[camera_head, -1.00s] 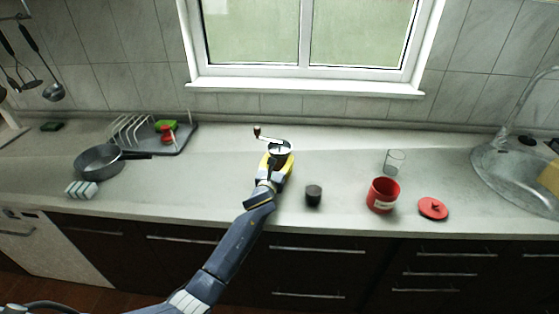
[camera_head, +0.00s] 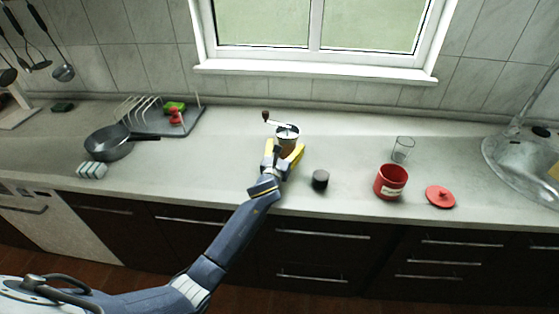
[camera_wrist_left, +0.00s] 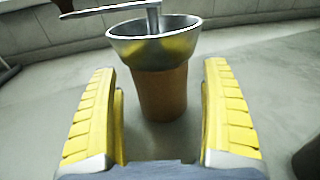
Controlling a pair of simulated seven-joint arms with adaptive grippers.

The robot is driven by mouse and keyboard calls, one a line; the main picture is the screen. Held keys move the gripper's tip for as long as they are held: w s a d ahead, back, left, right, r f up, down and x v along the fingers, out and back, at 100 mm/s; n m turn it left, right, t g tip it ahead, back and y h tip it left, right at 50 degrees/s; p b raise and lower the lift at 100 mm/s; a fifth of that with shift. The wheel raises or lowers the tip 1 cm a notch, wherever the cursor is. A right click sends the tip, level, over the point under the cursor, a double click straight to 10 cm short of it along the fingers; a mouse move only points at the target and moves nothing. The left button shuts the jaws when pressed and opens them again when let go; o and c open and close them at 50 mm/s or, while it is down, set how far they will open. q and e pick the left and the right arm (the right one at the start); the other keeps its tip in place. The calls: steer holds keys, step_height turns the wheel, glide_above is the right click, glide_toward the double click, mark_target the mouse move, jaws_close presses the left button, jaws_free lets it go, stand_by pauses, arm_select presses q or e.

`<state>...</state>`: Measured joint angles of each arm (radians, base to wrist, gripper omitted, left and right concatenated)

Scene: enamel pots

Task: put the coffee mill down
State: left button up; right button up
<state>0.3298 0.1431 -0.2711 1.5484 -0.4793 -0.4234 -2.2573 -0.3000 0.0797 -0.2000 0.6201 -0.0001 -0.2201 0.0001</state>
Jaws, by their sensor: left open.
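The coffee mill (camera_head: 287,133) has a metal bowl top, a brown body and a crank with a dark knob. It stands upright on the counter, below the window. In the left wrist view the coffee mill (camera_wrist_left: 160,85) is between the two yellow fingers, with a gap on each side. My left gripper (camera_head: 285,155) is open around or just in front of the mill; the wrist view also shows the gripper (camera_wrist_left: 160,115). The lower part of the mill is hidden by the gripper in the head view. My right gripper is not seen.
A small dark jar (camera_head: 320,180) stands close to the right of my gripper. Further right are a red canister (camera_head: 391,182), its red lid (camera_head: 440,197), a glass (camera_head: 403,149) and the sink (camera_head: 520,165). A pan (camera_head: 108,143) and a dish rack (camera_head: 160,118) are at left.

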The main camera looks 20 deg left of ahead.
arm_select(q)
steer(key=s, duration=1)
